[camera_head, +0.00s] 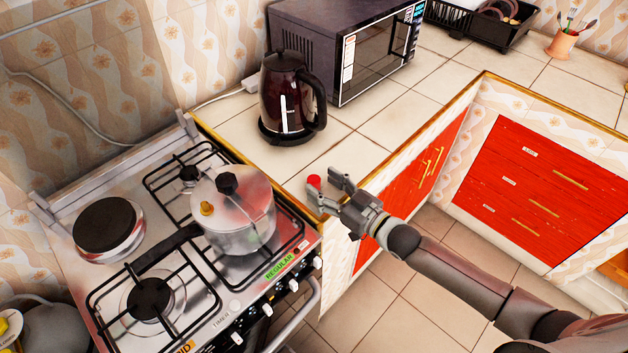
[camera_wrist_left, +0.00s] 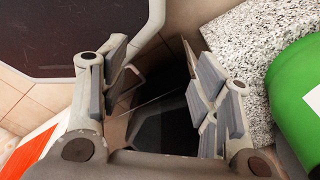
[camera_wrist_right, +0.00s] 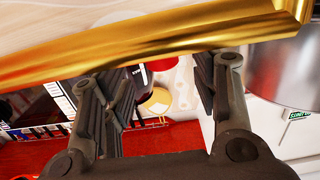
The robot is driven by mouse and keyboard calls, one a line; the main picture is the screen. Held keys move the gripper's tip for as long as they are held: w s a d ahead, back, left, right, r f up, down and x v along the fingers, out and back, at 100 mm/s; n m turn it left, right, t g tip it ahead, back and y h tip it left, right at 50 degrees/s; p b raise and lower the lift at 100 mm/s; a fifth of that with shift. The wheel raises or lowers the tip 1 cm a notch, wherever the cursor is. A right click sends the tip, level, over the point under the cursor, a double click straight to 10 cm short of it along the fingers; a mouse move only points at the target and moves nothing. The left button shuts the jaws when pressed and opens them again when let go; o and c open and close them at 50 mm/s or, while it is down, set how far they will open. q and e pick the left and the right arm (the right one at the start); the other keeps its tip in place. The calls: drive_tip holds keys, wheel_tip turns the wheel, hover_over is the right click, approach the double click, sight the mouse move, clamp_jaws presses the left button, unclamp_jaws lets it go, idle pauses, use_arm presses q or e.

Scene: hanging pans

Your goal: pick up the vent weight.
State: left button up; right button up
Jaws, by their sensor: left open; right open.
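A small red piece (camera_head: 314,180), which looks like the vent weight, is on the tiled counter near its gold front edge, right of the stove. My right gripper (camera_head: 325,184) is open at the counter edge, with one fingertip right at the red piece in the head view. I cannot tell whether they touch. In the right wrist view my right gripper's fingers (camera_wrist_right: 163,88) are apart, with nothing clearly held. My left gripper (camera_wrist_left: 165,75) is open and empty in the left wrist view; it does not clearly show in the head view.
A pressure cooker (camera_head: 236,215) stands on the gas stove (camera_head: 225,300). A dark kettle (camera_head: 285,95) and a microwave (camera_head: 350,45) stand behind on the counter. The gold counter trim (camera_wrist_right: 150,45) crosses the right wrist view. A green object (camera_wrist_left: 300,95) is beside my left gripper.

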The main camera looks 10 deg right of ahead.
sight(319, 184)
drive_tip(key=x, duration=0.4)
drive_tip(key=shift+a+p, duration=0.1)
drive_tip(key=shift+p, duration=0.2)
drive_tip(key=shift+s, duration=0.1)
drive_tip(key=c, duration=1.2)
drive_tip(key=shift+o, duration=0.2)
